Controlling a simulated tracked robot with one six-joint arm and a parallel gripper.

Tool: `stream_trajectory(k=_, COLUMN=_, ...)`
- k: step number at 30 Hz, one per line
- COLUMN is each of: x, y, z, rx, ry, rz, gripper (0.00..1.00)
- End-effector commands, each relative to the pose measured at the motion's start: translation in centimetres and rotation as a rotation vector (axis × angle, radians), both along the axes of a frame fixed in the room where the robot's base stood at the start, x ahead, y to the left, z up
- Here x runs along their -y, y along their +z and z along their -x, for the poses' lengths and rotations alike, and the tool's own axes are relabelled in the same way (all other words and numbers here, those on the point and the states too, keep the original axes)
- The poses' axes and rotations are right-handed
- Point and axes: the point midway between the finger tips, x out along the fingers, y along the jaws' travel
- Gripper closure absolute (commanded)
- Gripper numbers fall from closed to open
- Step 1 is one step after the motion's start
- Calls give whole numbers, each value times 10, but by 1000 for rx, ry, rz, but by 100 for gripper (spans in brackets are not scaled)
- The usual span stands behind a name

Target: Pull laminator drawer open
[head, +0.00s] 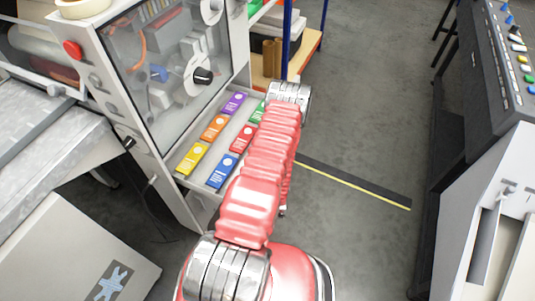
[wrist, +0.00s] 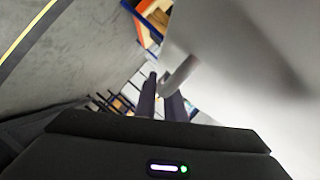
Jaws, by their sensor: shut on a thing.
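The laminator (head: 120,75) stands at the upper left in the head view, a pale cabinet with a clear window. Below the window a shallow grey drawer or tray (head: 203,165) shows rows of coloured packs; I cannot tell how far it is out. In the wrist view a grey curved handle (wrist: 182,75) stands out from a pale smooth front (wrist: 250,85). My gripper (wrist: 162,88) has its dark fingers at this handle and is shut on it. In the head view my red arm hides the gripper, the handle and the right part of the tray.
A grey console (head: 500,80) with coloured buttons stands at the right. A blue-posted shelf (head: 290,40) is behind. Open grey floor (head: 370,120) with a black and yellow strip (head: 360,188) lies right of my arm. A metal table (head: 50,150) is at the left.

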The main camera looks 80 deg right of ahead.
Motion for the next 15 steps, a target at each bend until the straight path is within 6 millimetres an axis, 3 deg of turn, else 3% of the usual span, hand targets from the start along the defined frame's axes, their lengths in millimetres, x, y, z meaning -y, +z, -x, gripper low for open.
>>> stream_trajectory(k=6, x=-13, y=-3, z=32, rx=1, ry=-6, rz=-9, gripper=100)
stream_trajectory(k=15, x=-19, y=-3, z=50, rx=1, ry=-2, rz=-10, gripper=100)
